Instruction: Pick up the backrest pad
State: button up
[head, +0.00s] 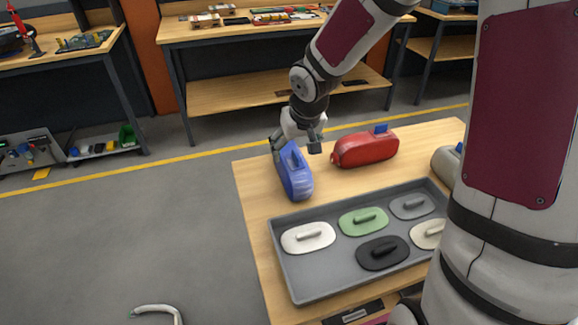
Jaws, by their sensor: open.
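No thing here can be surely told as the backrest pad. My gripper (297,147) is open above the wooden table, at the upper end of a blue block-like body (296,177). One finger is at its left side and the other to its upper right; I cannot tell whether they touch it. A red rounded body with a blue cap (365,149) lies right of my gripper. A grey tray (283,258) in front holds flat rounded pieces with raised bars: white (308,238), green (363,222), grey (411,206), black (382,254) and cream (427,235).
My arm's large links cover the right side. A grey body (446,165) is partly hidden there. The wooden table (251,186) has bare wood at its left edge. Workbenches (235,93) stand behind, past a yellow floor line (198,154). Open floor (120,240) lies left.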

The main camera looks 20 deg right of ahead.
jog(key=b+x, duration=0.2)
jog(key=x, duration=0.7)
jog(key=shift+f, duration=0.1)
jog(key=c, duration=1.5)
jog(key=shift+c, duration=0.7)
